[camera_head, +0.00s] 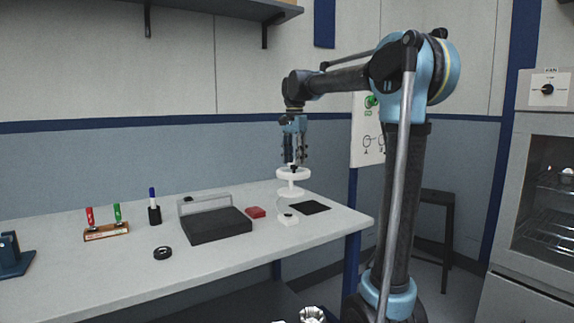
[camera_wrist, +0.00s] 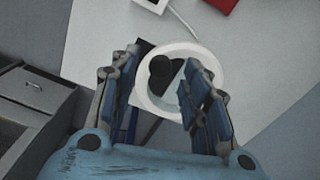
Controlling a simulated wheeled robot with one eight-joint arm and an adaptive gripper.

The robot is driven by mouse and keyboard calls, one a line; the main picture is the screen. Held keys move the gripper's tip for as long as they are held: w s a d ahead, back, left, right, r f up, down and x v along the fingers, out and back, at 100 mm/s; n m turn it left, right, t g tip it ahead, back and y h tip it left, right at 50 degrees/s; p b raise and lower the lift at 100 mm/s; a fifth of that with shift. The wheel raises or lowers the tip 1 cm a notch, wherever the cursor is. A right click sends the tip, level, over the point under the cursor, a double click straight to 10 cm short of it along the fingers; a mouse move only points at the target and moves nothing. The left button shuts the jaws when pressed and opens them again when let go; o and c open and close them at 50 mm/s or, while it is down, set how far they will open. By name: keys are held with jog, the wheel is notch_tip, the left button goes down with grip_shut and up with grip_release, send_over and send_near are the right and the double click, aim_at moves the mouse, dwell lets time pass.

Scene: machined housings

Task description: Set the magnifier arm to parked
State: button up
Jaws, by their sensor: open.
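The magnifier (camera_head: 292,188) has a white round head on a thin arm that rises from a small white base (camera_head: 288,218) on the bench. The white ring (camera_wrist: 208,62) fills the middle of the wrist view, with a dark knob (camera_wrist: 160,66) over it. My gripper (camera_head: 294,161) points down just above the magnifier head. In the wrist view the fingers are apart, one on each side of the dark knob. I cannot tell whether either finger touches it. Part of the ring is hidden behind the fingers.
On the bench (camera_head: 120,275) are a dark tray-like box (camera_head: 218,226), a red block (camera_head: 256,212), a black mat (camera_head: 310,207), a black ring (camera_head: 162,253), and a marker rack (camera_head: 106,232). A stool (camera_head: 437,205) and an oven-like cabinet (camera_head: 545,180) stand at right.

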jog(key=shift+f, duration=1)
